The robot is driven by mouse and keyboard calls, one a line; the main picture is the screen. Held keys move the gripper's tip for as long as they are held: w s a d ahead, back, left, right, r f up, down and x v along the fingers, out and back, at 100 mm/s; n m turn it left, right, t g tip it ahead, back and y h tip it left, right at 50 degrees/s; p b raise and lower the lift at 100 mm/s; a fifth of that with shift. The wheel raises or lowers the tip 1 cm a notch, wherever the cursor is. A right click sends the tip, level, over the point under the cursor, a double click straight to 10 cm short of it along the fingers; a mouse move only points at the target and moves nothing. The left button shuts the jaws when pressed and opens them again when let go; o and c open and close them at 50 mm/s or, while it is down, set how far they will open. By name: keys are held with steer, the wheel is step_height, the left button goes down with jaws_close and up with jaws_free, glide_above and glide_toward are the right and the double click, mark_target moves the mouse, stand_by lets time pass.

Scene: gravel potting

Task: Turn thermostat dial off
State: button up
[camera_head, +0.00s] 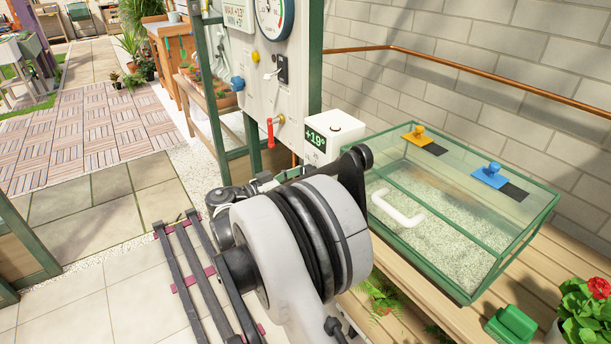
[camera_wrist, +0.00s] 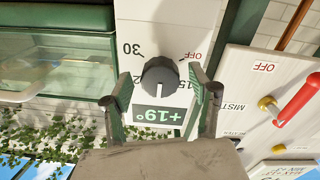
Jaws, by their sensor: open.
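The thermostat (camera_head: 338,130) is a white box with a green +19° display, beside the glass case in the head view. In the wrist view, its white face (camera_wrist: 150,22) carries a round dark grey dial (camera_wrist: 160,76) with a white pointer mark toward the display (camera_wrist: 158,117). The marks 30, 15 and OFF show around the dial. My gripper (camera_wrist: 161,82) is open, with one finger on each side of the dial. Gaps show between the dial and both fingers; depth is hard to judge. In the head view my arm hides the dial and the fingers.
A white panel (camera_head: 262,95) with gauges and a red lever (camera_head: 271,132) stands left of the thermostat; the lever also shows in the wrist view (camera_wrist: 297,100). A green-framed glass case (camera_head: 480,215) with gravel stands on the bench to the right.

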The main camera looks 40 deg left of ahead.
steer(key=shift+w+d, duration=0.2)
steer(key=shift+w, duration=0.35)
steer(key=c, duration=1.2)
steer(key=shift+o, duration=0.2)
